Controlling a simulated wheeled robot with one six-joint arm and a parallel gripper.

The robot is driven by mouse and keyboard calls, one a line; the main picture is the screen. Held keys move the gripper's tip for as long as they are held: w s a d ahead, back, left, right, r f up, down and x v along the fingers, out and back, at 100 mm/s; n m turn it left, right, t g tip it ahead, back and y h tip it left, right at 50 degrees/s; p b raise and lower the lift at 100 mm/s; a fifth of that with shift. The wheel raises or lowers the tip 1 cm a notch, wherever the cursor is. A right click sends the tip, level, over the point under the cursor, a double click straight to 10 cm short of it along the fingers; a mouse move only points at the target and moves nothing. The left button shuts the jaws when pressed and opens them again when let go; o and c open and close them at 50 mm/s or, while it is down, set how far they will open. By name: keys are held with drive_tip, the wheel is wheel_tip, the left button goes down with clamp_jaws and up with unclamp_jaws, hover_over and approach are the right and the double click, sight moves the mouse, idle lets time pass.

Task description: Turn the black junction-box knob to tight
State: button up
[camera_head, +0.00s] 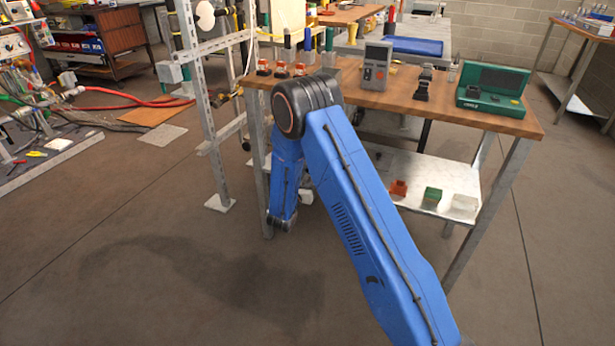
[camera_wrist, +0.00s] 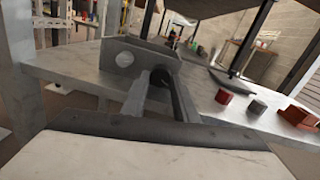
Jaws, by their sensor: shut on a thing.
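In the wrist view, a grey junction box (camera_wrist: 140,62) with a pale round disc on its face stands at the near edge of a metal shelf. The small black knob (camera_wrist: 161,76) is on its front, partly covered by my fingers. My gripper (camera_wrist: 163,88) reaches up to the box, with its two fingers on either side of the knob and shut on it. Any tight marking is too small to make out.
The wooden-topped bench (camera_head: 500,121) stands over a lower metal shelf (camera_head: 410,166). A grey metal post (camera_head: 203,120) rises left of my arm.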

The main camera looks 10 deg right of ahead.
drive_tip(key=shift+m, duration=2.2)
drive_tip(key=shift+a, duration=0.1)
drive_tip(key=o, duration=1.1)
drive_tip(key=shift+c, duration=0.2)
drive_tip(key=shift+s, duration=0.1)
drive_tip(key=v, duration=1.7)
drive_tip(key=shift+f, duration=0.35)
drive_tip(key=shift+s+a, duration=0.1)
drive_tip(key=shift+a, duration=0.05)
